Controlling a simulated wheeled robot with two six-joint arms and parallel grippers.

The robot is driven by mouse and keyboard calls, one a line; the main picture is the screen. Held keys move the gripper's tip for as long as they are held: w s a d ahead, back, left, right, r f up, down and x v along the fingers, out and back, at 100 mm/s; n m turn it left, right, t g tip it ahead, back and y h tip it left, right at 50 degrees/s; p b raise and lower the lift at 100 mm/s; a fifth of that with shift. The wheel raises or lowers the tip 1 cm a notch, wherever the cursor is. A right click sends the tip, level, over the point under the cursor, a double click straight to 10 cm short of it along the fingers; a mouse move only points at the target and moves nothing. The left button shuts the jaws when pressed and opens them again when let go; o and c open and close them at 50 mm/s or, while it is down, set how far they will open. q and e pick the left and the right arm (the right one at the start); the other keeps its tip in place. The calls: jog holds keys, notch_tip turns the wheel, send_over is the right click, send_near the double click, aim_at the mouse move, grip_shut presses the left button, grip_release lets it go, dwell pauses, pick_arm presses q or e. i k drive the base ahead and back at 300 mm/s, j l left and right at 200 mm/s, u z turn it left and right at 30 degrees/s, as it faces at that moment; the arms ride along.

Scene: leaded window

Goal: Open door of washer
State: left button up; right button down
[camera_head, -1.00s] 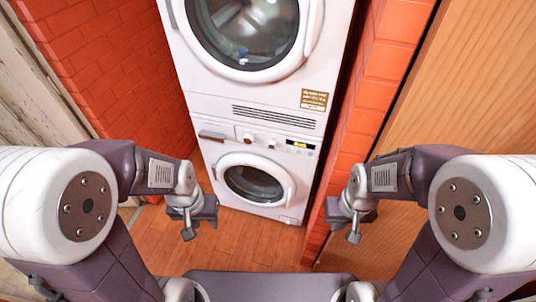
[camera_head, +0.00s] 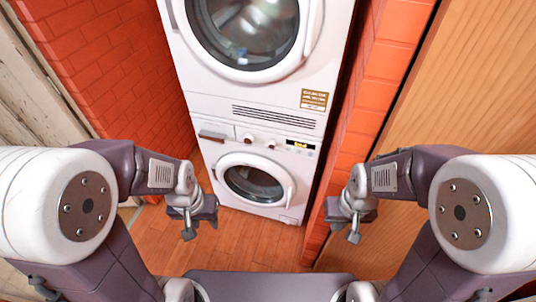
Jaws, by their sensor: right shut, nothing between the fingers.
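The white washer (camera_head: 215,168) stands below a stacked upper machine, between two brick walls. Its round door (camera_head: 252,183) has a white ring and dark glass and looks shut. A drawer front, knobs and a small lit display sit above that door. My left gripper (camera_head: 189,236) hangs to the left of and nearer than the washer, apart from it; its jaw gap cannot be made out. My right gripper (camera_head: 354,238) is to the right, in front of the brick wall, shut and empty, apart from the washer.
The upper machine (camera_head: 205,85) has a large round glass door (camera_head: 245,30) that looks shut. Brick walls stand left (camera_head: 110,70) and right (camera_head: 385,65). A wooden panel (camera_head: 470,90) is at far right. Wooden floor (camera_head: 245,240) is clear before the washer.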

aim_at(220, 171)
jog(key=i+j, duration=0.1)
jog(key=j, duration=0.3)
jog(key=i+j, duration=0.1)
jog(key=j, duration=0.3)
jog(key=i+j, duration=0.1)
jog(key=j, duration=0.3)
